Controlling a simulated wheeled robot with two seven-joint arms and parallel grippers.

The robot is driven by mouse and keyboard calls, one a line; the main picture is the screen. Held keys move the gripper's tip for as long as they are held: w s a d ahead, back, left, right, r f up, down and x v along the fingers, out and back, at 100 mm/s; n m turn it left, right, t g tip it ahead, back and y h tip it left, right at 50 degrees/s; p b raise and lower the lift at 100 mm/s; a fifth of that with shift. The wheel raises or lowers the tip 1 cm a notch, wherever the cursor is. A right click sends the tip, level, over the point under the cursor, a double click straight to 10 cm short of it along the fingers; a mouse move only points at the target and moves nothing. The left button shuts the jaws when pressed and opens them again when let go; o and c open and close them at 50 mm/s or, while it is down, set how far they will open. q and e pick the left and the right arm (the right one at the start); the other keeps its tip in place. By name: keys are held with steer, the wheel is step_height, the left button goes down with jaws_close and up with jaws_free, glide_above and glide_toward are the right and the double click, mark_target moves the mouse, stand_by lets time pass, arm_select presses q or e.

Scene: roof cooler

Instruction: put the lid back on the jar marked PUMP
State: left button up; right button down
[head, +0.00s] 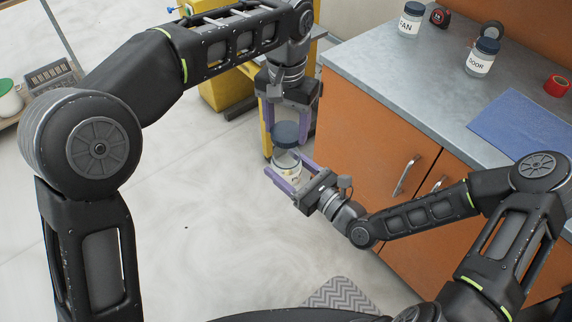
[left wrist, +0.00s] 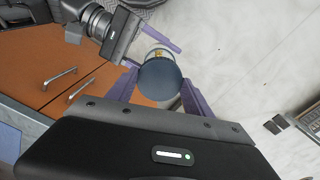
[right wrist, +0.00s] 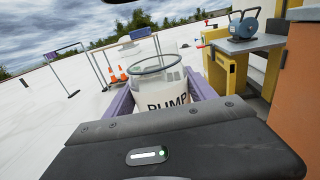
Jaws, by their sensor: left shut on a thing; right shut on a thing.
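My left gripper (head: 291,130) points down, shut on a dark blue round lid (head: 285,134). The lid also shows between its purple fingers in the left wrist view (left wrist: 160,81). My right gripper (head: 287,176) is shut on the clear jar (head: 286,160), held off the floor just below the lid. In the right wrist view the jar's label (right wrist: 168,101) reads PUMP, and a dark ring shows at its clear upper part. In the left wrist view the lid covers most of the jar. I cannot tell whether lid and jar touch.
On the grey counter (head: 430,75) at the right stand the lidded jars FAN (head: 411,20) and DOOR (head: 481,58), a tape measure (head: 440,17), a red roll (head: 556,86) and a blue mat (head: 522,127). Orange cabinets (head: 385,140) stand close to the right gripper.

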mark_target(286, 166)
arm_select(q)
steer(key=shift+f, duration=1.75)
steer(key=shift+f, duration=0.85)
steer(key=shift+f, duration=0.55)
